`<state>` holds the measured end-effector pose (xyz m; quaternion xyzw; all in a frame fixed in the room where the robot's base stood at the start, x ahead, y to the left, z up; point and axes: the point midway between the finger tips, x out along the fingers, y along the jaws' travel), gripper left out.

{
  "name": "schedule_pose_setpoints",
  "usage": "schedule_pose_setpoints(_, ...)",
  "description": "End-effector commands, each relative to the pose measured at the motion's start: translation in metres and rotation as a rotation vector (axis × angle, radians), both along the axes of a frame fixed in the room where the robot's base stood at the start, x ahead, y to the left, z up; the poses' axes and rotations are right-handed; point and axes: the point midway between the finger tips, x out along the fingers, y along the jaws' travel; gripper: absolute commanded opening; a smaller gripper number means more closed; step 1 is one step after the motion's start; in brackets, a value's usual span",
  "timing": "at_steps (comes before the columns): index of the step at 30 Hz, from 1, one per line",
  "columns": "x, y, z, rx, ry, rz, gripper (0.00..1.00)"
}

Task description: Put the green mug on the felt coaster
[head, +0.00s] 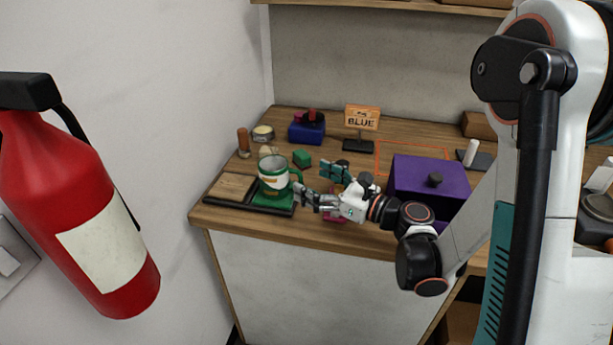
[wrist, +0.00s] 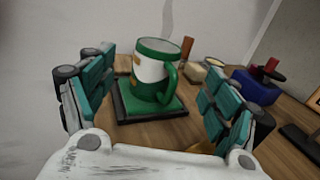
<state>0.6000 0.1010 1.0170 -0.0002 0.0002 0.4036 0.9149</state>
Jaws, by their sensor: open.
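The green mug (head: 270,174) with a white band stands upright on a green square pad, which looks like the felt coaster (head: 272,198), in a dark tray at the left of the desk. In the wrist view the mug (wrist: 155,68) stands on the green coaster (wrist: 133,108), its handle toward the right and toward me. My gripper (head: 315,187) is just right of the mug in the head view. In the wrist view my gripper (wrist: 158,105) is open, its teal-padded fingers apart on either side of the mug, with no contact visible.
A wooden square (head: 232,186) lies left of the coaster. A purple box (head: 430,178) is right of my gripper. A red extinguisher (head: 75,200) hangs at the left.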

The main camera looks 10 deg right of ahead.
Motion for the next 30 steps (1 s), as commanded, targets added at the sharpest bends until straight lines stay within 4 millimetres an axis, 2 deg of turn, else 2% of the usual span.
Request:
schedule_pose_setpoints(7, -0.004, -0.001, 0.002, -0.043, -0.014, 0.002, 0.81)
schedule_pose_setpoints(11, -0.011, 0.006, 0.006, -0.206, -0.069, 0.018, 0.81)
schedule_pose_setpoints(20, -0.051, 0.011, 0.014, -0.813, -0.295, 0.142, 0.81)
schedule_pose_setpoints(26, -0.089, -0.001, 0.017, -1.206, -0.460, 0.292, 0.81)
schedule_pose_setpoints(30, -0.119, -0.015, 0.020, -1.469, -0.578, 0.429, 0.81)
